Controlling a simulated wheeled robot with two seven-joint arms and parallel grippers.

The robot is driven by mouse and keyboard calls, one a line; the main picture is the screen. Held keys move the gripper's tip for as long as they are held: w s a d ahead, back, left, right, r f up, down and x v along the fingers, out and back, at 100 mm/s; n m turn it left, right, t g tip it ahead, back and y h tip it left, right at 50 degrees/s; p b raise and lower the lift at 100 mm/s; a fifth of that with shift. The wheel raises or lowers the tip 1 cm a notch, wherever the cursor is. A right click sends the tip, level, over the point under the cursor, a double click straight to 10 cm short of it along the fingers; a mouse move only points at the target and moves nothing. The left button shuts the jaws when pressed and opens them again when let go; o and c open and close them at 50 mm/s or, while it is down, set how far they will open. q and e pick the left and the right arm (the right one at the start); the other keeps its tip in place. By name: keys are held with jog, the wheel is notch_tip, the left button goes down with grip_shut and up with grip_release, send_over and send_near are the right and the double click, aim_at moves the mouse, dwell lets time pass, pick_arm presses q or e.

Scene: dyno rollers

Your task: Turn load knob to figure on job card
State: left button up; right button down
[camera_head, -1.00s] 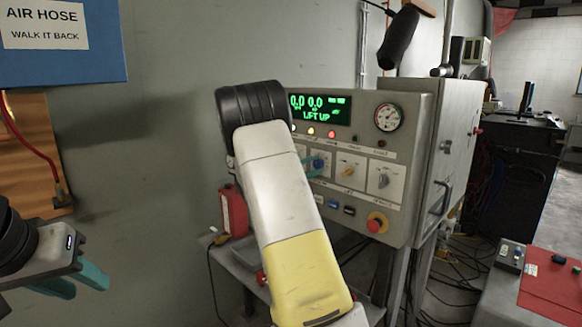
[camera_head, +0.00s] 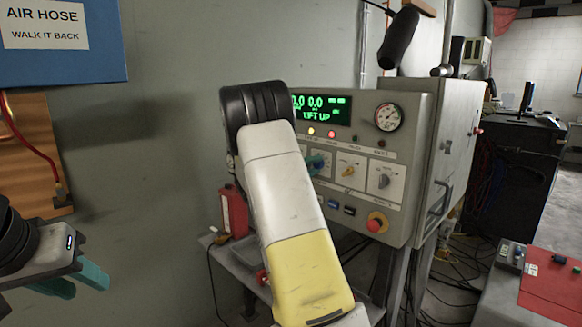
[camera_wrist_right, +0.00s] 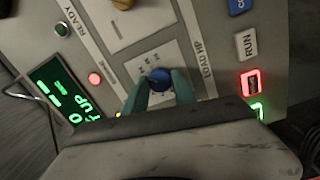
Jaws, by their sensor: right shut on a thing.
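The load knob (camera_wrist_right: 159,76) is a round blue knob on a pale plate marked LOAD HP. My right gripper (camera_wrist_right: 160,88) has its two teal fingers around the knob and is shut on it. In the head view the right gripper (camera_head: 315,164) reaches the control panel (camera_head: 408,155), and my white and yellow arm hides part of the panel's left side. The display (camera_head: 322,109) reads LIFT UP in green. My left gripper (camera_head: 80,277) is at the lower left, away from the panel, with teal fingers seen partly. I cannot make out a job card.
Two other knobs (camera_head: 351,166) (camera_head: 384,181) sit to the right of the load knob. A red emergency button (camera_head: 377,222) is below them. A red bottle (camera_head: 233,211) stands on the grey shelf left of my right arm. Cables lie below the panel.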

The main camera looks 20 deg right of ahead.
jog(key=shift+a+f, duration=0.1)
jog(key=c, duration=1)
grip_release()
jog(key=shift+c, duration=0.2)
jog(key=v, duration=0.7)
jog(key=shift+a, duration=0.35)
jog(key=shift+s, duration=0.1)
jog(key=shift+s, duration=0.1)
